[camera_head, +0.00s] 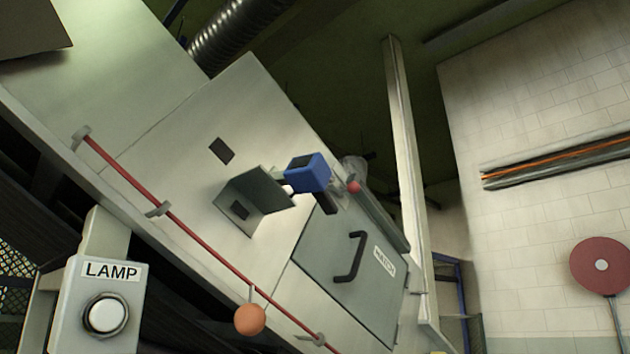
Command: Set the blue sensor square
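The blue sensor (309,173) is a small box with a dark face patch, near the middle of the head view. It sits at the upper right of an angled grey plate (254,198) that stands out from the pale machine panel (190,165). A small pale tip shows at the sensor's left side, close to the plate's edge. A dark bar is below it and a red knob (354,187) is to its right. I cannot tell whether the sensor is square to the plate. Neither of my grippers is in view.
A hatch with a black handle (351,257) is below right of the sensor. A red rod (180,220) with an orange ball (250,319) runs along the panel's lower edge. A LAMP button box (98,300) stands at lower left. A post (405,150) rises behind.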

